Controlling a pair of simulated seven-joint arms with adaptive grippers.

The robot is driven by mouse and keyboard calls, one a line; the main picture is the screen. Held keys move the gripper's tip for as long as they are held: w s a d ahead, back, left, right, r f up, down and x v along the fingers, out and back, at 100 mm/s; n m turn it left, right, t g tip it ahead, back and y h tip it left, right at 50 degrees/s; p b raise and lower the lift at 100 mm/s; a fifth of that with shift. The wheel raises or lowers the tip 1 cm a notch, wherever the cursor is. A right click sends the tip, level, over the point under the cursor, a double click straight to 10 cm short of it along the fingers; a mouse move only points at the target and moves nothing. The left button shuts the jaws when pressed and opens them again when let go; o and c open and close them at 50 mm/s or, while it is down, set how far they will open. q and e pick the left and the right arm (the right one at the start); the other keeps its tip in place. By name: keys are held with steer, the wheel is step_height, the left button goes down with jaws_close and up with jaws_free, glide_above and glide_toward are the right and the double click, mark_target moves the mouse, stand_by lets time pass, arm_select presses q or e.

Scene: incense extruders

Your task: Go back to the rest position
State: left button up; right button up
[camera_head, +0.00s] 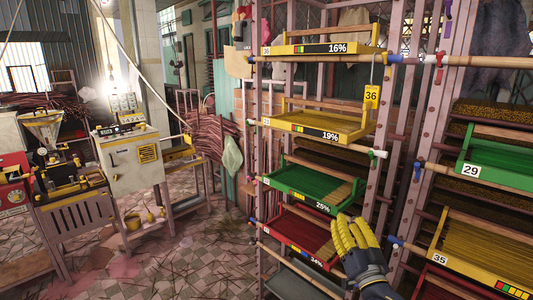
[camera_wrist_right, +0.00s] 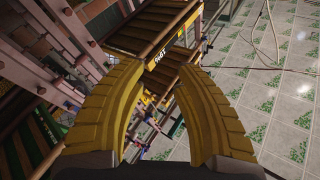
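My right gripper (camera_head: 352,236) is in the lower right of the head view, in front of the rack near the red 34% tray (camera_head: 300,232). Its yellow ribbed fingers point up. In the right wrist view the two fingers (camera_wrist_right: 163,72) are curved and apart, with nothing held between them. My left gripper is in neither view.
The rack holds a yellow 16% tray (camera_head: 315,50), a yellow 19% tray (camera_head: 315,132) and a green 25% tray (camera_head: 300,184). More trays, including green 29 (camera_head: 505,175), stand right. An extruder machine (camera_head: 65,175) stands left. Tiled floor (camera_head: 180,262) between is mostly open.

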steer(key=s+d+f+n+g+h, duration=0.1)
steer(key=s+f+n+g, duration=0.15)
steer(key=s+f, duration=0.4)
steer(key=s+d+f+n+g+h, duration=0.1)
steer(key=s+f+n+g, duration=0.15)
steer(key=f, duration=0.65)
steer(key=s+d+f+n+g+h, duration=0.1)
steer(key=s+f+g, duration=0.2)
steer(key=s+f, duration=0.35)
steer(key=s+d+f+n+g+h, duration=0.25)
steer(key=s+f, duration=0.35)
steer(key=s, duration=0.3)
steer(key=s+d+f+n+g+h, duration=0.2)
steer(key=s+d+f+g, duration=0.3)
steer(key=s, duration=0.5)
steer(key=s+a+f+m+g+y, duration=0.1)
steer(key=a+f+y, duration=0.15)
steer(key=f, duration=1.35)
steer(key=s+a+f+y, duration=0.1)
steer(key=a+f, duration=0.3)
steer(key=f, duration=1.2)
steer(key=s+f+m+g+y, duration=0.1)
steer(key=s+f+m+g, duration=0.2)
steer(key=s+f, duration=1.7)
steer(key=shift+s+y, duration=0.4)
steer(key=shift+s, duration=0.7)
